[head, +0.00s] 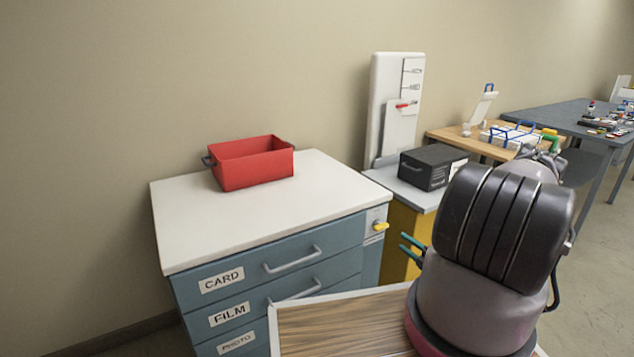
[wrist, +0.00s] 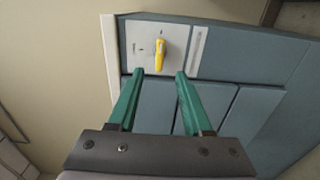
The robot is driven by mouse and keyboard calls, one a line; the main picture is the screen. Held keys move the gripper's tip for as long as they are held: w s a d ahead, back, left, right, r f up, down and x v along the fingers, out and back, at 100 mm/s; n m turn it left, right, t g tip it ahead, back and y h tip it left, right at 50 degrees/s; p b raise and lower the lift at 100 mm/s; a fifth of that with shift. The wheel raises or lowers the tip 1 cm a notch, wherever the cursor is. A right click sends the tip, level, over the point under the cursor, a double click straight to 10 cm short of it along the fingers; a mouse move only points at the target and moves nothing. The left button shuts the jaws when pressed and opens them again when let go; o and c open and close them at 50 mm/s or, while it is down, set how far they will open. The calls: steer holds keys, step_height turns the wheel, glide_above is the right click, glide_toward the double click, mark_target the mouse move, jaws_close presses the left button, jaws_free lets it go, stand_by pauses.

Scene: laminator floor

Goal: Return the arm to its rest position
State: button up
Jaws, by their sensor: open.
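My gripper (head: 412,250) shows its teal fingertips just right of the blue-grey drawer cabinet's front in the head view, partly hidden behind my own arm. In the wrist view my gripper (wrist: 159,76) has its two teal fingers apart with nothing between them. A yellow key-like handle (head: 381,226) sits on a pale plate at the cabinet's upper right corner. The yellow handle (wrist: 159,55) lies just beyond the fingertips in the wrist view, and I see no contact.
The drawer cabinet (head: 225,231) has drawers labelled CARD, FILM and PHOTO, which look shut. A red bin (head: 253,168) stands on its white top. A black box (head: 433,167) sits on a grey-topped yellow stand. A wooden bench (head: 450,135) and a dark table (head: 560,118) stand further right.

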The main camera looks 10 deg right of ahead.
steer(key=w+a+r+n+g+y, duration=0.2)
steer(key=a+r+n+g+y, duration=0.15)
steer(key=r+n, duration=0.5)
steer(key=w+a+r+n+g+y, duration=0.25)
steer(key=a+r+n+g, duration=0.2)
steer(key=r, duration=0.65)
steer(key=s+a+r+n+g, duration=0.2)
steer(key=a+r+n+g, duration=0.15)
steer(key=r+n, duration=0.35)
steer(key=s+a+r+n+g, duration=0.25)
steer(key=a+r+n, duration=0.25)
steer(key=r, duration=0.4)
steer(key=s+a+r+n+g+h, duration=0.1)
steer(key=s+a+r+n+h, duration=0.2)
steer(key=s+r+n, duration=0.3)
steer(key=s+a+r+n+h, duration=0.3)
steer(key=s+a+r+n, duration=0.15)
steer(key=r, duration=0.35)
steer(key=s+r+n+t+h, duration=0.2)
steer(key=s+r+n, duration=0.2)
steer(key=s, duration=0.3)
steer(key=s+r+n+t+h, duration=0.2)
steer(key=s+r+n, duration=0.3)
steer(key=s, duration=0.3)
steer(key=shift+d+n+t, duration=0.45)
steer(key=shift+n+t, duration=0.15)
steer(key=shift+n, duration=0.05)
steer(key=shift+r, duration=0.1)
